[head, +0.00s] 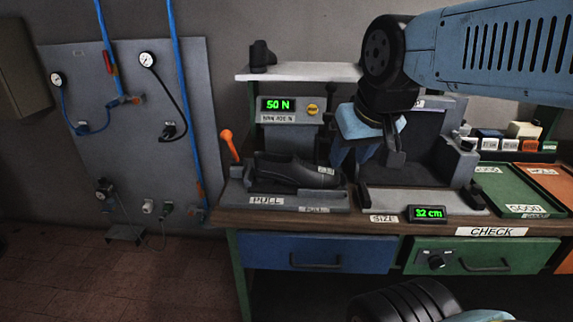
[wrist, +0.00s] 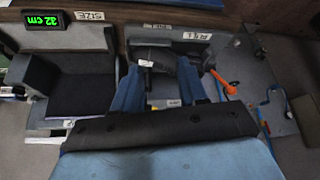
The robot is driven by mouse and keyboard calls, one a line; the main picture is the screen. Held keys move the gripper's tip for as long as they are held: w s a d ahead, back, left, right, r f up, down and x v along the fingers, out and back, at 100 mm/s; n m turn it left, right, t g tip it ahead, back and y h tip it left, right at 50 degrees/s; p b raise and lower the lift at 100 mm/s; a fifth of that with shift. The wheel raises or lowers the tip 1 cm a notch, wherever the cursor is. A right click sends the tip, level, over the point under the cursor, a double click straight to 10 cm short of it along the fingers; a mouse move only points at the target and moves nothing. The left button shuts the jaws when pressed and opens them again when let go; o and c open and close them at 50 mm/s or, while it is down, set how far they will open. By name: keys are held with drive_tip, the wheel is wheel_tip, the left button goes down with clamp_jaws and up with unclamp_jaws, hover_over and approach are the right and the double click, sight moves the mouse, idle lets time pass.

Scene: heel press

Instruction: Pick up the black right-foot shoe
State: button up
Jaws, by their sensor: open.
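A black shoe (head: 290,171) lies on the pull station (head: 335,207), below the display reading 50 N, with a small white tag at its right end. Whether it is a right-foot shoe cannot be told. My gripper (head: 352,158) hangs open, pointing down, just right of and above the shoe's tagged end in the head view. In the wrist view the two blue fingers of my gripper (wrist: 158,75) are apart, with the dark tagged shoe (wrist: 150,54) partly showing beyond and between them. Much of the shoe is hidden there.
An orange lever (head: 229,144) stands left of the shoe. The size station (head: 425,200), with a 32 cm display, is to the right. A green tray (head: 516,189) lies farther right. A black object (head: 262,57) sits on the shelf (head: 300,73) above.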

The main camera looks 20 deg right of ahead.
drive_tip(key=shift+w+d, duration=0.1)
drive_tip(key=shift+w, duration=0.3)
drive_tip(key=shift+o, duration=0.4)
